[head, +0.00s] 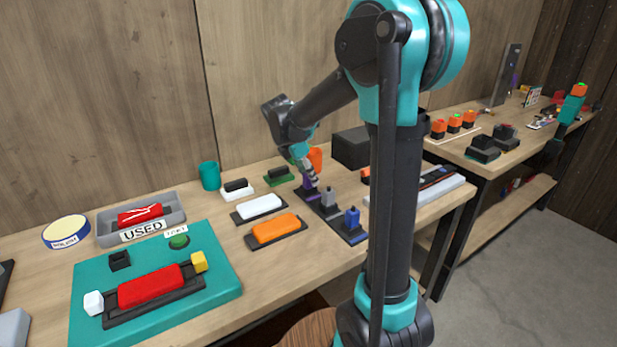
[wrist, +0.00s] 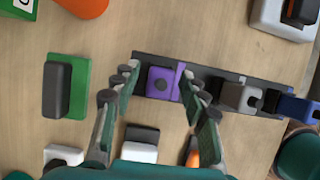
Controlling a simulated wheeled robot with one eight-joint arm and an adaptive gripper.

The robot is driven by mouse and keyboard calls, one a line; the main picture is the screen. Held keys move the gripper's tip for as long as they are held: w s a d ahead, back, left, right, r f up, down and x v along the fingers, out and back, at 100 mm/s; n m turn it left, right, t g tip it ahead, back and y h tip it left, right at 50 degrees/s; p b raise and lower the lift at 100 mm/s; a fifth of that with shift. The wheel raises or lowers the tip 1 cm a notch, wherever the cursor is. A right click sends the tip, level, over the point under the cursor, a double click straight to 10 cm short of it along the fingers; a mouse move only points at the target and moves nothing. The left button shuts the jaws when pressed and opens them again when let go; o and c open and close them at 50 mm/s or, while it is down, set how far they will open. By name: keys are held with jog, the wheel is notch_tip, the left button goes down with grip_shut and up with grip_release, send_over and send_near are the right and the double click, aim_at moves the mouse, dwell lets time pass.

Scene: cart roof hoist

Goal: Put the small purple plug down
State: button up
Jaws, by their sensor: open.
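The small purple plug (wrist: 163,82) sits at one end of a dark strip (wrist: 205,72) in the wrist view. A grey plug (wrist: 240,97) and a blue plug (wrist: 297,107) sit further along the same strip. My gripper (wrist: 158,78) is open, with one finger on each side of the purple plug. I cannot tell whether the fingers touch it. In the head view the purple plug (head: 308,186) shows just under my gripper (head: 308,174), partly hidden by it.
A green block with a dark handle (head: 279,176) and a white one (head: 237,189) stand left of the strip. An orange cup (head: 315,158) is close behind my gripper. White (head: 259,206) and orange (head: 275,228) pieces lie in front. A teal board (head: 215,265) is further left.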

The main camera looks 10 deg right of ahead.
jog(key=v, duration=1.1)
jog(key=shift+s+a+r, duration=0.15)
jog(key=shift+a+r, duration=0.05)
jog(key=shift+r, duration=0.1)
